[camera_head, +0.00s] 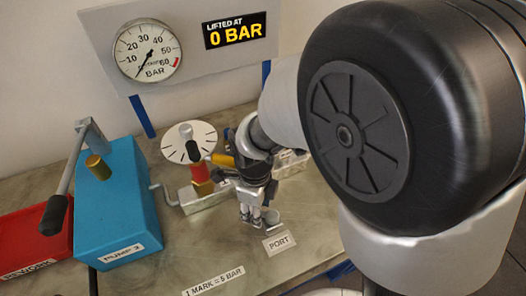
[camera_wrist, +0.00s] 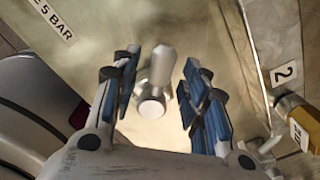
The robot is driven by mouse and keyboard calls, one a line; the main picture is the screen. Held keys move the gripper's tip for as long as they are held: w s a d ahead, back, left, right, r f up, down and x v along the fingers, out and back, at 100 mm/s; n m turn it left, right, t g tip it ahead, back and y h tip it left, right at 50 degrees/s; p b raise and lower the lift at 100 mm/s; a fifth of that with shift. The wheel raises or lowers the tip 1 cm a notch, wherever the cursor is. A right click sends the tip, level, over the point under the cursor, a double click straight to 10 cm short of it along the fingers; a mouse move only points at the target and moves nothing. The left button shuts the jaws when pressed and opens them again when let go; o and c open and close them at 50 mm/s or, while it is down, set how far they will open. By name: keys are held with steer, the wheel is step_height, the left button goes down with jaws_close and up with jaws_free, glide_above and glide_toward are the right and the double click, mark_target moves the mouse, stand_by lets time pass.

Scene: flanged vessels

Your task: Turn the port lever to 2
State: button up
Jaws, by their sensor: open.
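In the wrist view the silver port lever (camera_wrist: 157,72), with a round knob end, lies between the two blue-padded fingers of my gripper (camera_wrist: 160,90). The fingers are open, with a gap visible on each side of the lever. A white label "2" (camera_wrist: 284,73) is on the metal to the right. In the head view my gripper (camera_head: 258,212) points down just behind the PORT label (camera_head: 279,242). The fingers hide much of the lever there, and its exact setting is hard to tell.
A blue pump box (camera_head: 118,205) with a black-gripped handle (camera_head: 58,212) stands left, beside a red tray (camera_head: 35,240). A marked white disc (camera_head: 188,143) and metal block (camera_head: 195,200) are close to my gripper. The gauge (camera_head: 147,50) points near zero.

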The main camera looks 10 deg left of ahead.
jaws_close()
stand_by(0.6)
